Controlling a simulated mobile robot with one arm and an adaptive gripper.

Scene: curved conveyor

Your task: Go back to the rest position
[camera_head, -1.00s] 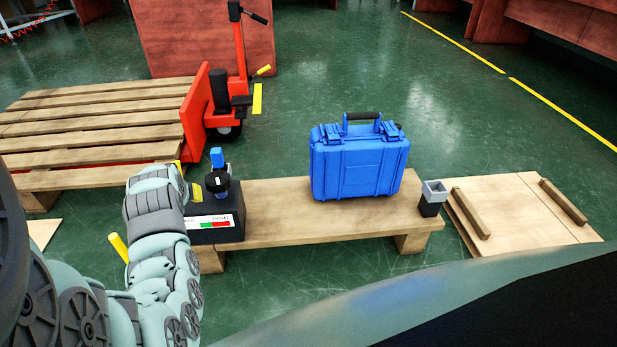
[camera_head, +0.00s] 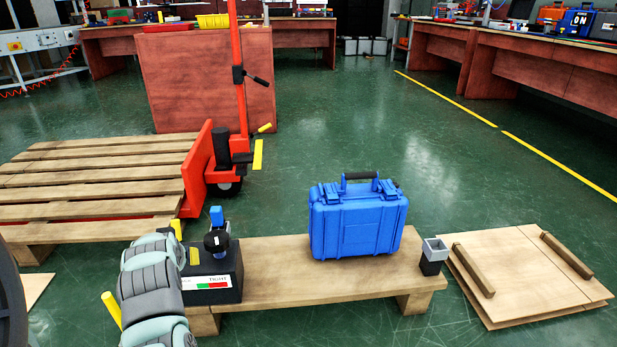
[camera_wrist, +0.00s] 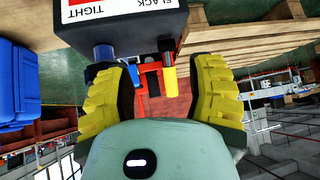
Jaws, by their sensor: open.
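My gripper (camera_wrist: 157,82) is open in the wrist view, its two yellow ribbed fingers apart with nothing between them. A black box (camera_wrist: 125,38) with a slack/tight label is just beyond the fingers; I cannot tell whether they touch it. In the head view this box (camera_head: 215,270) sits at the left end of a low wooden bench (camera_head: 290,283), with a blue-topped black knob (camera_head: 217,240) on it. My arm stands at the left of the box, and my gripper is mostly hidden there.
A blue case (camera_head: 357,225) stands on the bench, with a small grey-and-black holder (camera_head: 432,257) at its right end. A wooden pallet (camera_head: 90,185) and red pallet jack (camera_head: 215,165) are behind at left. Wooden boards (camera_head: 530,275) lie at right.

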